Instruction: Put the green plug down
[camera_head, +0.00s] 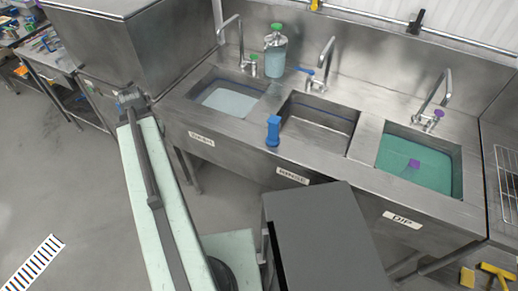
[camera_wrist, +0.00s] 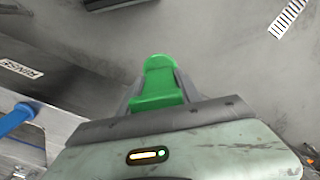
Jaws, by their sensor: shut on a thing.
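In the wrist view, my gripper (camera_wrist: 159,98) is shut on the green plug (camera_wrist: 160,75). The plug is a bright green piece with a rounded end, held between the two grey fingers, with floor behind it. Its lower part is hidden by the front of my gripper. In the head view, I cannot make out the held plug or my fingertips. The floor and a sink label lie beyond the plug in the wrist view; I cannot tell its height.
A steel counter holds a wash basin (camera_head: 228,101), a rinse basin (camera_head: 317,137) and a teal-filled dip basin (camera_head: 420,170). A purple plug (camera_head: 413,163) is in the dip basin. A green-topped dispenser (camera_head: 275,55) stands behind.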

